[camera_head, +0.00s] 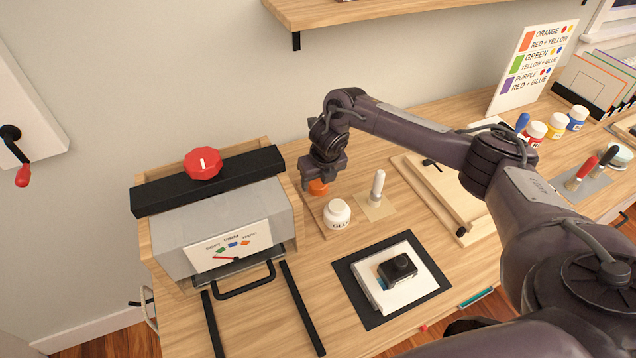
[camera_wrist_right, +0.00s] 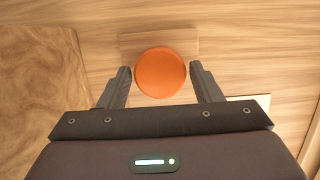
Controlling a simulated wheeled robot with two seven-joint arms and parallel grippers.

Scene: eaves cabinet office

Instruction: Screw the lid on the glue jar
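The white glue jar (camera_head: 337,214) stands upright on a wooden board in the camera_head view, with no orange lid on it. The orange lid (camera_head: 318,188) is just behind and left of the jar, below my right gripper (camera_head: 316,178). In the right wrist view, the round lid (camera_wrist_right: 160,72) lies between the two fingers of the gripper (camera_wrist_right: 161,78). A narrow gap shows on each side, so the gripper is open around the lid and not closed on it. The jar is not clearly visible in the right wrist view. My left gripper is not in view.
A white upright stick (camera_head: 378,187) stands on a tan pad right of the jar. A grey press-like box with a red knob (camera_head: 203,163) is at left. A black mat (camera_head: 348,266) lies in front. A wooden frame (camera_head: 416,184) and paint jars (camera_head: 556,126) are to the right.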

